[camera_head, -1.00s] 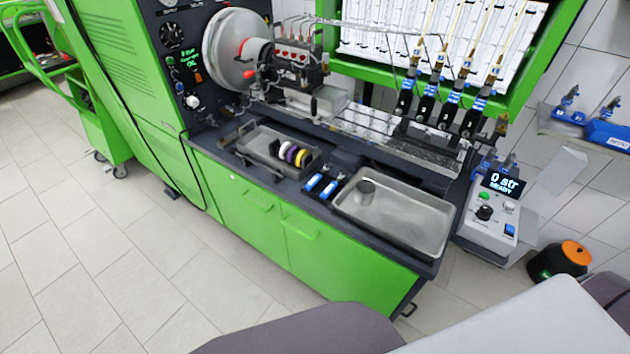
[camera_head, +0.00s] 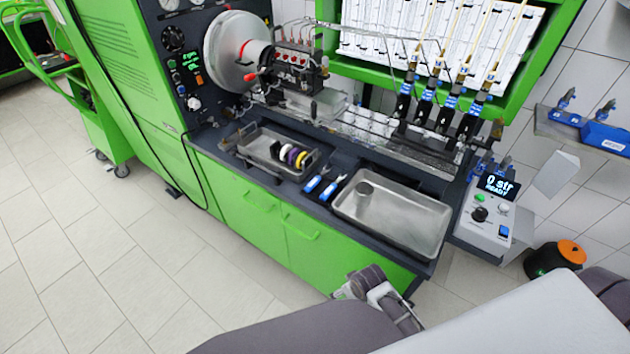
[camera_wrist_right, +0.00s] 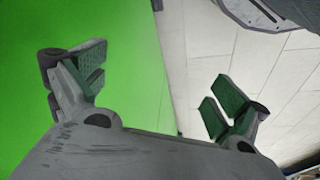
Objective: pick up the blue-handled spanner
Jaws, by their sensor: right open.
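Two blue-handled tools lie side by side on the dark bench top, between the parts tray and the steel tray. One blue handle (camera_head: 312,184) is on the left and the other (camera_head: 328,193) is on the right. Their far ends are too small to tell which is the spanner. My right gripper (camera_wrist_right: 158,90) is open and empty in the wrist view, its two padded fingers wide apart. In the head view, part of my right arm's end (camera_head: 375,288) shows below the bench, in front of the green cabinet. My left gripper is not in view.
The green cabinet front (camera_head: 240,205) drops to a tiled floor. A control box (camera_head: 484,228) stands at right.

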